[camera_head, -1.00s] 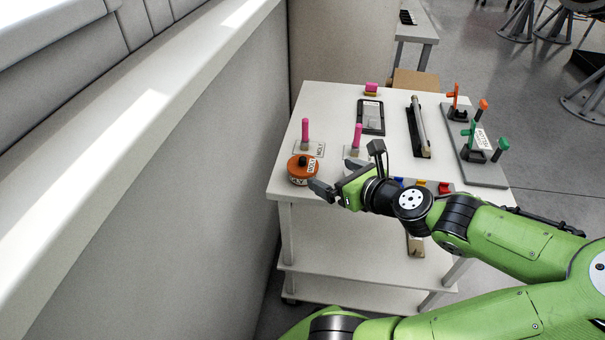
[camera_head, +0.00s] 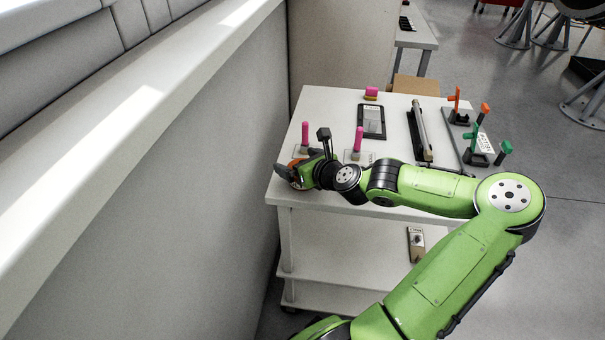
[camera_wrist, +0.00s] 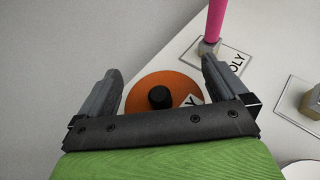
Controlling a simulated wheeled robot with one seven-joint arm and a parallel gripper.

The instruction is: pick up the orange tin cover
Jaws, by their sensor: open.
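The orange tin cover (camera_wrist: 144,88) is round with a black knob (camera_wrist: 159,97) on top and a white label partly showing. It sits at the near left corner of the white table. In the head view my gripper (camera_head: 283,172) hides most of the tin, leaving a bit of orange (camera_head: 300,186). In the wrist view my gripper (camera_wrist: 162,82) is open, with one finger on each side of the cover and the knob between them. I cannot tell whether the fingers touch the cover.
A pink-handled tool (camera_head: 305,137) stands close behind the tin, by a label card (camera_wrist: 234,58). A second pink-handled tool (camera_head: 358,141) stands to its right. A black tray (camera_head: 371,121) and a grey rack with orange and green handles (camera_head: 466,152) lie farther right. A grey wall (camera_head: 190,190) runs along the left.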

